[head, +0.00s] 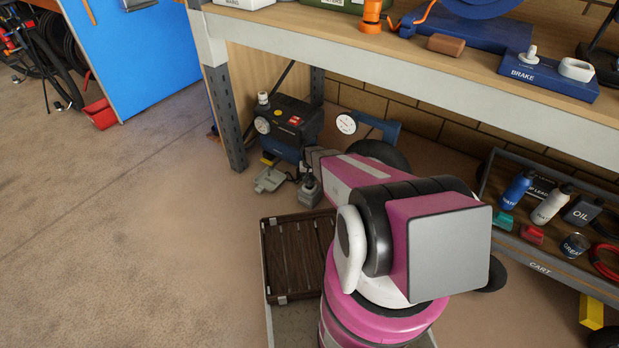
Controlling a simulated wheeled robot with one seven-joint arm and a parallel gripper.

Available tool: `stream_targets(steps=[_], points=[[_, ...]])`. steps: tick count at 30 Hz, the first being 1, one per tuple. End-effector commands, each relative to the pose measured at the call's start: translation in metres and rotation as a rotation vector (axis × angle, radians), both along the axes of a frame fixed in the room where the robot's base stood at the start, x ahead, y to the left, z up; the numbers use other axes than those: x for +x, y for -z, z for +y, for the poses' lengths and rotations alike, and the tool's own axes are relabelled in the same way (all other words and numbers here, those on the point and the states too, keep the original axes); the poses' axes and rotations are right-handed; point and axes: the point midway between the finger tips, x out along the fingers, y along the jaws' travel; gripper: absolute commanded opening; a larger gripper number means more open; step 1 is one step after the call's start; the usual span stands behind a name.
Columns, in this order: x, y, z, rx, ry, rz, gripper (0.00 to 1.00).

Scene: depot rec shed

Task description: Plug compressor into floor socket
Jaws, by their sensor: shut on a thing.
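The compressor (287,127) is a dark blue and black box with a round white gauge. It stands on the floor under the workbench, near its left leg. A light grey unit that looks like the floor socket (269,181) lies on the floor in front of it. My gripper (309,177) points down just right of that unit and is shut on a grey block that looks like the plug (309,192). The plug appears apart from the socket. My arm hides the floor to the right, and the fingertips are small and partly hidden.
The workbench (420,75) overhangs the area, with a dark metal leg (228,125) at left. A dark slatted crate (297,298) is in front. A cart (540,265) with bottles is at right. A blue-handled gauge tool (377,128) stands behind my arm. Open floor lies left.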

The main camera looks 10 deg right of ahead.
Motion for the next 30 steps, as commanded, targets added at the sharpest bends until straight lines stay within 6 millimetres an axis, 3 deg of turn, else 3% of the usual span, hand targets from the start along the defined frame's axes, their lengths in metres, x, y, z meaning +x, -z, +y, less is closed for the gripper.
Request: stream_targets(steps=[27,28,30], points=[[0.0,0.013,0.0,0.0,0.0,-0.001,0.25],[0.0,0.013,0.0,0.0,0.0,-0.001,0.52],[0.0,0.013,0.0,0.0,0.0,-0.001,0.75]])
